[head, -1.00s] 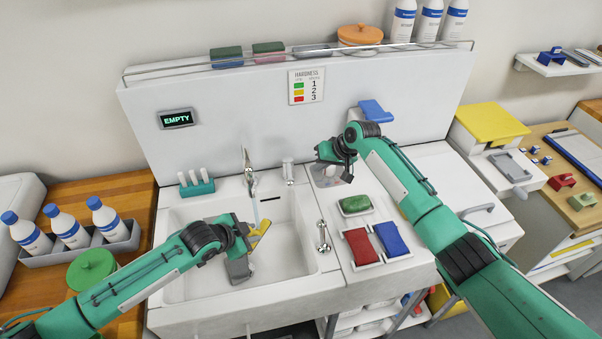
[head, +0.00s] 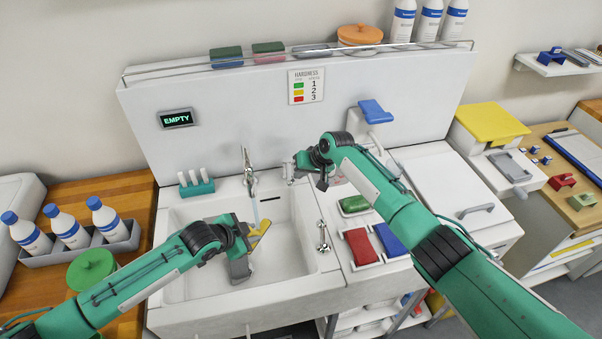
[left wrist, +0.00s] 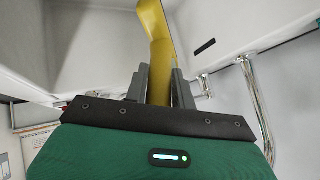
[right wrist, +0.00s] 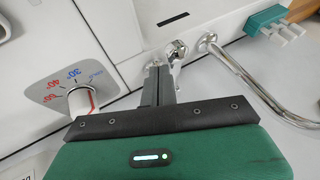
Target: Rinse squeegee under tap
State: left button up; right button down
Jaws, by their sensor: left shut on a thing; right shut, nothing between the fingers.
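The yellow squeegee (head: 260,230) is in the sink basin (head: 200,280), held by my left gripper (head: 246,238). In the left wrist view my left gripper (left wrist: 163,85) is shut on the yellow handle (left wrist: 155,35). The chrome tap spout (head: 248,178) reaches over the basin just behind the squeegee; it also shows in the left wrist view (left wrist: 254,90). A thin pale streak hangs below it; I cannot tell if it is water. My right gripper (head: 290,170) is shut and empty at the chrome tap valve, which shows just beyond its fingertips in the right wrist view (right wrist: 176,49).
A temperature dial (right wrist: 80,101) is left of my right fingers. A teal holder (head: 197,187) stands on the sink's back rim. A green sponge (head: 354,204), red block (head: 361,246) and blue block (head: 390,238) lie right of the basin. A wall display (head: 176,119) reads EMPTY.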

jog(key=shift+s+a+m+t, duration=0.3)
jog(key=shift+a+m, duration=0.3)
jog(key=shift+m, duration=0.1)
jog(key=shift+s+a, duration=0.2)
jog(key=shift+a, duration=0.35)
jog(key=shift+d, duration=0.2)
jog(key=shift+d, duration=0.3)
jog(key=d, duration=0.3)
jog(key=shift+r, duration=0.25)
jog(key=v, duration=1)
jog(key=shift+s+a, duration=0.2)
jog(key=shift+s, duration=0.15)
jog(key=shift+r, duration=0.15)
